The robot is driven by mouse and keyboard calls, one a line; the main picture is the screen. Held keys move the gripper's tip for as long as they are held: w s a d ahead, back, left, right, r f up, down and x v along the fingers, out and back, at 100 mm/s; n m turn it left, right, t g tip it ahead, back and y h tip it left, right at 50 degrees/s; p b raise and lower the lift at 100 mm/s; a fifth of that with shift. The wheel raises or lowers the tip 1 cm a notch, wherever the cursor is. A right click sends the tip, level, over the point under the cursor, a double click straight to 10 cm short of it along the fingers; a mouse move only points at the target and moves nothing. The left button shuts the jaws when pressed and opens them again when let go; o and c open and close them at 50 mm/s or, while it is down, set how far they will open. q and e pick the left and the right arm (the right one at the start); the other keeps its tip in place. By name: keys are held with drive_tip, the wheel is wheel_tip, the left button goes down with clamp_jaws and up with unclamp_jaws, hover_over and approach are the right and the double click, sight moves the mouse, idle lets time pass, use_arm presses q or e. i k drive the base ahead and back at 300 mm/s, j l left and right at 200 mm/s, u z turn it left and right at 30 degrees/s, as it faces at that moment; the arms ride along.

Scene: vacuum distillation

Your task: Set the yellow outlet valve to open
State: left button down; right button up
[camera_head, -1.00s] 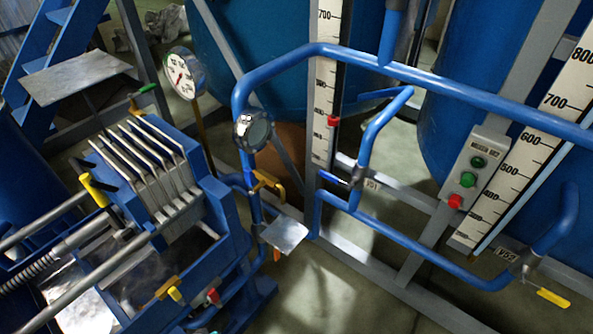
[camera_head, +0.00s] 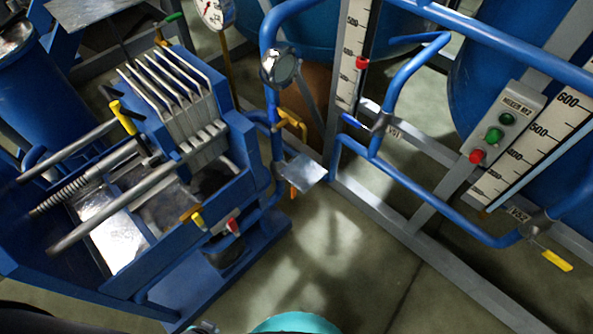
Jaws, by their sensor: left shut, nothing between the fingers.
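Several yellow handles show, and I cannot tell for sure which one is the outlet valve. One yellow lever (camera_head: 557,261) is on the valve at the end of the blue pipe at lower right, beside a tag. A yellow-orange handle (camera_head: 291,121) is on the pipe below the round gauge. A small yellow handle (camera_head: 197,220) is on the front of the blue press, and a yellow lever (camera_head: 123,118) is on its left side. My left gripper (camera_head: 205,327) only just shows at the bottom edge, shut and empty, apart from all the handles. My right gripper is not in view.
The blue press (camera_head: 225,175) with grey plates fills the left. Blue pipes (camera_head: 440,205) and grey frame beams cross the right. A button box (camera_head: 500,125) hangs between the level scales. Open floor (camera_head: 345,250) lies at lower middle.

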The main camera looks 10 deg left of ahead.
sight(549, 254)
drive_tip(key=z, duration=2.05)
